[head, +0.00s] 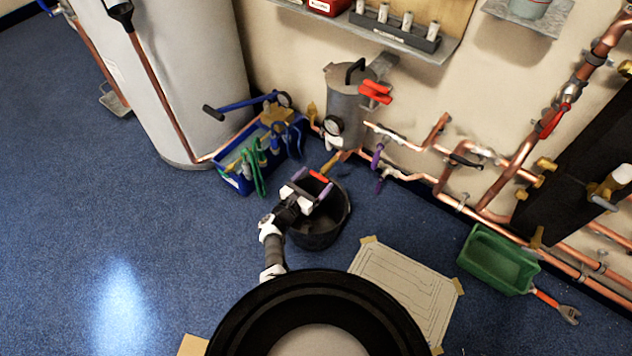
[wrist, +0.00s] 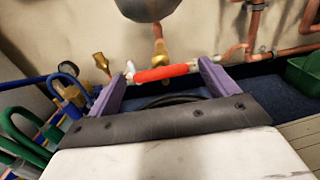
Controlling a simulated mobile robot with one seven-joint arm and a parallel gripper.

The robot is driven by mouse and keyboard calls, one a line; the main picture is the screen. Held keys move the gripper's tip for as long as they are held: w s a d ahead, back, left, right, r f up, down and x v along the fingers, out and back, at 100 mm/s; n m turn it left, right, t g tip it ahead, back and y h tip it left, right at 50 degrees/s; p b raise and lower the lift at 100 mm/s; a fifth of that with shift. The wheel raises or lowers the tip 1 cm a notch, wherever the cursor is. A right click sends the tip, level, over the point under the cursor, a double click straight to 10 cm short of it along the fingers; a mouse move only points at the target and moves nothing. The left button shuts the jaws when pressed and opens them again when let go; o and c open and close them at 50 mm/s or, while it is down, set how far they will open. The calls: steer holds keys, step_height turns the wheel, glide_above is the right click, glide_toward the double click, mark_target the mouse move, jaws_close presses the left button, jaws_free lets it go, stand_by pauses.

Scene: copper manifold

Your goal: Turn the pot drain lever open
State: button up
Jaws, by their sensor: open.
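The grey metal pot (head: 346,103) stands against the wall in the head view. Its rounded underside (wrist: 147,8) shows at the top of the wrist view. A red drain lever (head: 319,176) is low in front of the pot, below a brass fitting. In the wrist view the red lever (wrist: 165,73) lies nearly level, crosswise between my purple fingertips. My gripper (head: 311,182) is open, with one finger near each end of the lever; its gripper tips (wrist: 160,76) also show in the wrist view. I cannot tell whether either finger touches the lever.
A black bucket (head: 318,233) stands on the floor under my gripper. A blue crate (head: 234,178) with hoses and a pump is left of it. Copper pipes (head: 426,177) run along the wall to the right. A green tray (head: 497,262) lies at right. Blue floor at left is clear.

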steer(key=shift+w+d, duration=0.4)
steer(key=shift+w, duration=0.2)
steer(key=c, duration=1)
